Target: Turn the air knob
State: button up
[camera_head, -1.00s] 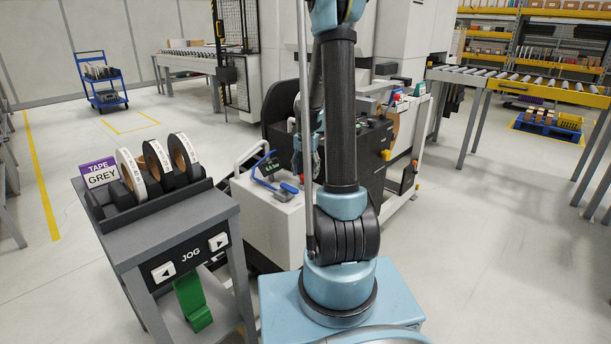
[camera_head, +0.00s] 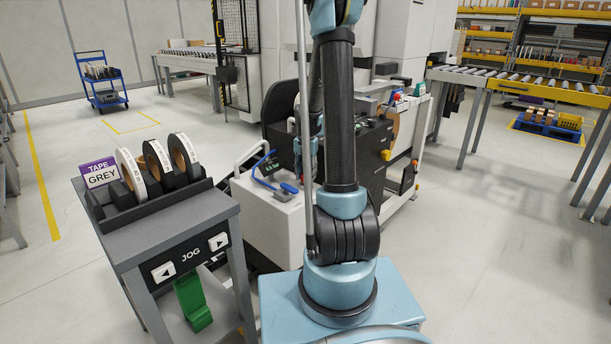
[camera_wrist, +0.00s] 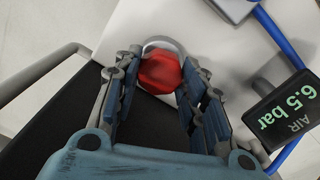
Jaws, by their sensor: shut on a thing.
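The red air knob (camera_wrist: 158,76) shows in the wrist view, in front of a pale round ring on a white surface. My gripper (camera_wrist: 161,84) has its blue-grey fingers on both sides of the knob and is shut on it. Parts of the knob's sides are hidden by the fingers. A dark display (camera_wrist: 286,112) to the right reads "AIR 6.5 bar" in green. In the head view, my gripper is mostly hidden behind my own arm, by the white cabinet (camera_head: 280,217), and the knob cannot be made out.
A blue hose (camera_wrist: 279,36) runs past the display. A grey rail (camera_wrist: 40,72) curves along the left of the wrist view. In the head view, a grey stand (camera_head: 180,235) with tape rolls is at the left. Open floor (camera_head: 480,260) lies to the right.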

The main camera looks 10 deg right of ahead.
aim_at(306, 175)
jog(key=shift+m, duration=0.3)
jog(key=o, duration=1.1)
notch_tip(306, 175, up, 12)
jog(key=shift+w+f, duration=0.1)
